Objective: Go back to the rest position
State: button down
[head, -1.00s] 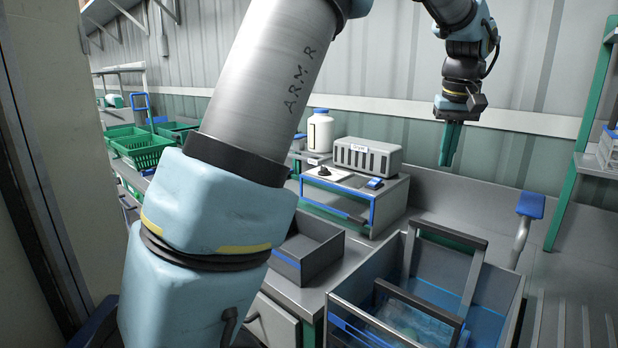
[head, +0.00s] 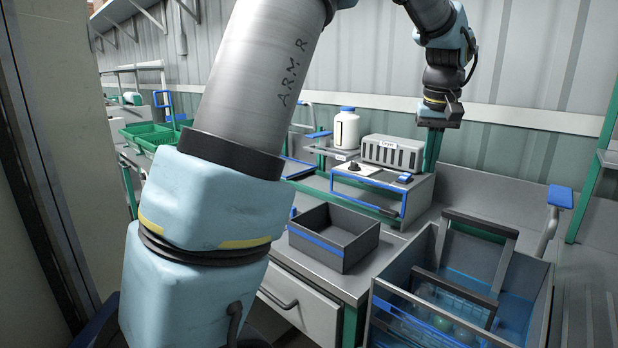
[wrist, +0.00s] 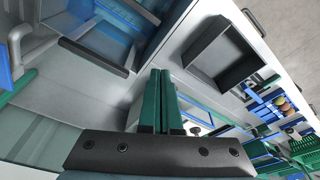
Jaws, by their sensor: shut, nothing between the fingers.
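My gripper (head: 432,150) hangs from my arm at the upper right of the head view, its green fingers pointing down.
An open dark grey box (head: 335,240) sits on the bench, left of a large blue-grey bin (head: 385,295) with raised dark handles. A white bottle (head: 346,130) and a grey slotted unit (head: 392,152) stand behind. Green crates (head: 150,135) are at the far left.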

jog(key=s+a+f, duration=0.4)
jog(key=a+f, duration=0.1)
jog(key=a, duration=0.5)
jog(key=s+a+f, duration=0.4)
jog(key=a+f, duration=0.1)
jog(key=a, duration=0.6)
jog(key=s+a+f+n, duration=0.1)
jog(key=s+a+f, duration=0.3)
jog(key=a, duration=0.7)
jog(key=shift+f+g, duration=0.3)
jog(key=shift+f, duration=0.25)
jog(key=shift+w+a, duration=0.1)
